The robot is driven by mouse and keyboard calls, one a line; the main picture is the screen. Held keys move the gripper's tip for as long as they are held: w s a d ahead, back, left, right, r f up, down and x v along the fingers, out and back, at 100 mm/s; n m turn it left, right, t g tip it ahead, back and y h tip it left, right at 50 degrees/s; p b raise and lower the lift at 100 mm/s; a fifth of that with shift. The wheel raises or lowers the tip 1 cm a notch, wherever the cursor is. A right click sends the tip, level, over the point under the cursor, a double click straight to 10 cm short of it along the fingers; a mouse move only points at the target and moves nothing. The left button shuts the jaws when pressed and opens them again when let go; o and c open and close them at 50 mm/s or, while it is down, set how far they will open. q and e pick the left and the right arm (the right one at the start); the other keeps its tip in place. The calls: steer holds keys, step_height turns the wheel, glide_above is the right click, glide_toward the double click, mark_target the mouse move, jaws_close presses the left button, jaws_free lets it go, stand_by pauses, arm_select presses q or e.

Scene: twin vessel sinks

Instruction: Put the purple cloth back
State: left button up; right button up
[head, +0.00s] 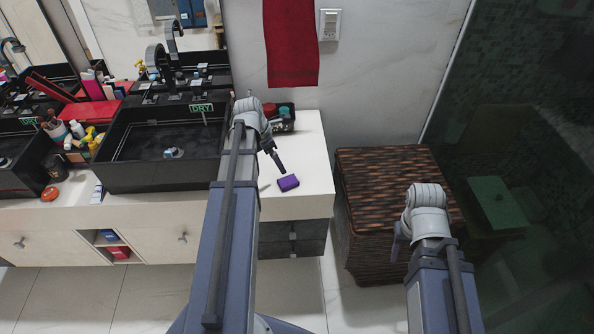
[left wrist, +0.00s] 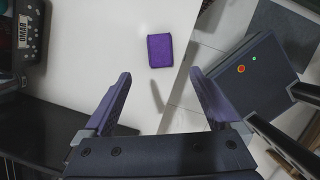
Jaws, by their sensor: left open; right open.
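The purple cloth (head: 289,183) is a small folded block lying on the white counter (head: 312,150), near its front right part. It also shows in the left wrist view (left wrist: 160,52), flat on the white top and close to the edge. My left gripper (left wrist: 162,85) is open and empty, with the cloth ahead of its fingertips and not between them. In the head view my left arm hides part of the counter, and a dark finger (head: 278,160) shows just behind the cloth. My right gripper (head: 398,241) is open, low by the wicker hamper, partly hidden by its own wrist.
A dark tray (head: 286,125) with red and teal items stands at the counter's back. A black sink (head: 150,175) with a DRY label (head: 202,107) is left of my arm. A red towel (head: 290,45) hangs behind. The wicker hamper (head: 375,185) stands right of the counter.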

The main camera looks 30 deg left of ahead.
arm_select(q)
steer(key=s+d+m+g+y, duration=0.1)
steer(key=s+d+m, duration=0.3)
steer(key=d+m, duration=0.7)
steer(key=s+d+m+g+y, duration=0.1)
steer(key=s+d+m, duration=0.3)
steer(key=d+m, duration=0.6)
steer(key=s+d+m+g+y, duration=0.1)
steer(key=s+d+m, duration=0.4)
steer(key=d+m, duration=0.6)
steer(key=shift+d+f+m, duration=0.3)
steer(key=shift+d+f, duration=0.15)
steer(key=shift+s, duration=0.1)
